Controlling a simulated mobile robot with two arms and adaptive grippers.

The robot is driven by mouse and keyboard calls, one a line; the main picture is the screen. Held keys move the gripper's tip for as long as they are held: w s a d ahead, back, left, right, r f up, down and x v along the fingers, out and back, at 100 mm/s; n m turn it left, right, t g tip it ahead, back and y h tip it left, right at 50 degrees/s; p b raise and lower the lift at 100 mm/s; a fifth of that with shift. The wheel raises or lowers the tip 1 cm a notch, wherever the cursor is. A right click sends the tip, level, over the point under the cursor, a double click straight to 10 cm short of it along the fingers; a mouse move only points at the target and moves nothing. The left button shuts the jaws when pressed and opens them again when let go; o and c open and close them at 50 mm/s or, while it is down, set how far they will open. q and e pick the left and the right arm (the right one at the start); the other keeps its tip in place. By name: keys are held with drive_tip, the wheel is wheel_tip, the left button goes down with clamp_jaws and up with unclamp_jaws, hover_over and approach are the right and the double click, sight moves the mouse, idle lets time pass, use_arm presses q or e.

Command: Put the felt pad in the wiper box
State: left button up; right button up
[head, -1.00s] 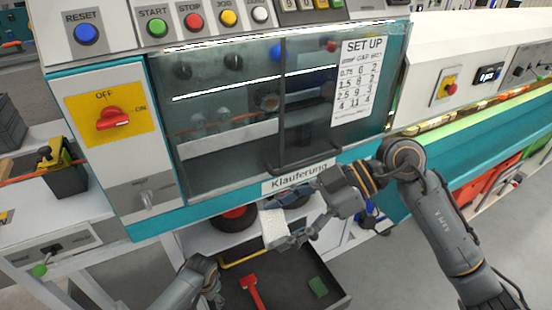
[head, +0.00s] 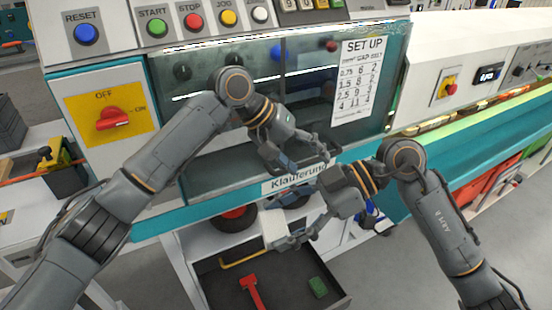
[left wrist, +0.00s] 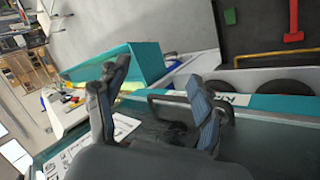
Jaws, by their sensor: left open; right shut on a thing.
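A pale, flat pad (head: 274,229), apparently the felt pad, is held by my right gripper (head: 288,242) above the open drawer. My right gripper is shut on it and hides part of it. My left gripper (head: 308,166) is open and empty in front of the machine's glass door, near the door handle. In the left wrist view, its open fingers (left wrist: 160,78) are spread near the dark handle bar (left wrist: 165,97); I cannot tell whether they touch it. A dark box with yellow parts (head: 66,178) stands at the left; I cannot tell whether it is the wiper box.
The open drawer (head: 215,285) holds a red hammer-like tool (head: 252,292), a green block (head: 318,287) and a yellow rod (head: 240,259). The glass door (head: 345,130) is closed. A red rotary switch (head: 112,118) is on the machine's left.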

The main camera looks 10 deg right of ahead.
use_arm(q)
drive_tip(key=s+a+r+n+y, duration=0.2)
drive_tip(key=s+r+y, duration=0.2)
drive_tip(key=s+r, duration=0.35)
wheel_tip(320, 180, up, 4)
drive_tip(key=n+y, duration=0.3)
drive_tip(key=y, duration=0.1)
hover_over(277, 221)
use_arm(e)
drive_tip(key=shift+s, duration=0.1)
use_arm(q)
wheel_tip(277, 221, down, 12)
drive_tip(key=c, duration=1.2)
use_arm(e)
drive_tip(key=o, duration=0.8)
drive_tip(key=shift+r, duration=0.1)
drive_tip(key=shift+o, duration=1)
